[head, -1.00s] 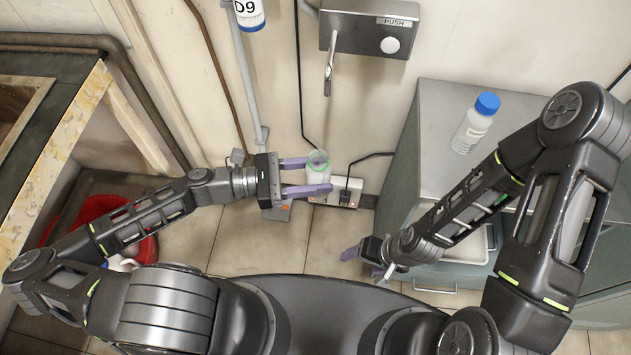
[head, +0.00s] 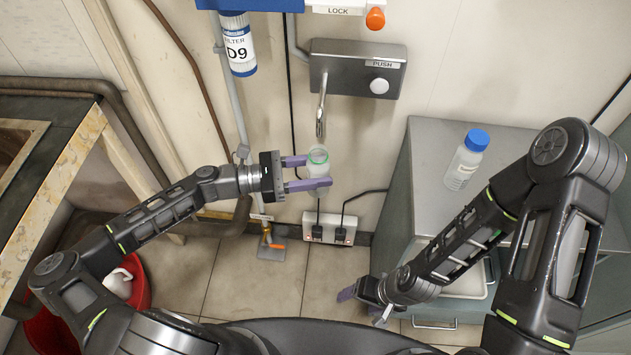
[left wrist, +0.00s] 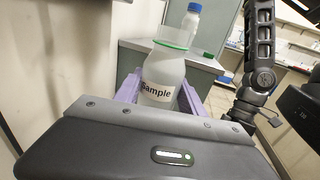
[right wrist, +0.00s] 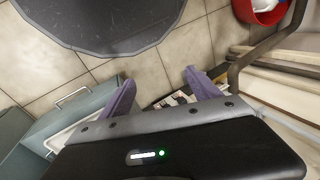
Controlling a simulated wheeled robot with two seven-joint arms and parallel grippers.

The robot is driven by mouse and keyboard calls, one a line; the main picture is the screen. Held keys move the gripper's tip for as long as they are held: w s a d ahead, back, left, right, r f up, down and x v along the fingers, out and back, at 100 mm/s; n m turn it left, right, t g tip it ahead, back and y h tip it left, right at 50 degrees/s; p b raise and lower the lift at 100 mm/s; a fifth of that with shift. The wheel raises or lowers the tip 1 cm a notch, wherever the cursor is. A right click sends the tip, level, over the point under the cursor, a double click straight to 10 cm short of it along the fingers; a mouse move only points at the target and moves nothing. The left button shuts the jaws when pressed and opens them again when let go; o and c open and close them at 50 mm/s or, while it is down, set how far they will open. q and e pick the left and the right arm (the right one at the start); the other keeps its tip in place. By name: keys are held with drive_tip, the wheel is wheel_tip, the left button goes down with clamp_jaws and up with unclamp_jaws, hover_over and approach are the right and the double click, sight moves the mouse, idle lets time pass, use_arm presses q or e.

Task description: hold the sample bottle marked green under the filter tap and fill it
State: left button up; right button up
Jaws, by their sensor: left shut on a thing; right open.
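The sample bottle (head: 316,168) is translucent, with a green ring around its open neck. My left gripper (head: 308,174) is shut on it and holds it upright, just below the end of the filter tap (head: 321,118) in the head view. I cannot tell whether the mouth is exactly under the spout. The left wrist view shows the bottle's "Sample" label (left wrist: 158,90) and purple fingers at its sides. A grey box with a round PUSH button (head: 379,86) is above the tap. My right gripper (head: 362,302) is open and empty, low beside the cabinet; the right wrist view also shows its spread fingers (right wrist: 165,95).
A blue-capped bottle (head: 466,160) stands on the grey cabinet (head: 428,150) at right. The D9 filter cartridge (head: 238,45) and an orange knob (head: 375,18) are on the wall above. A socket box (head: 331,229) is low on the wall. A red bucket (head: 135,285) is at left.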

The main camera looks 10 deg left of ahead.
use_arm(q)
drive_tip(key=shift+w+r, duration=0.15)
drive_tip(key=shift+w, duration=0.9)
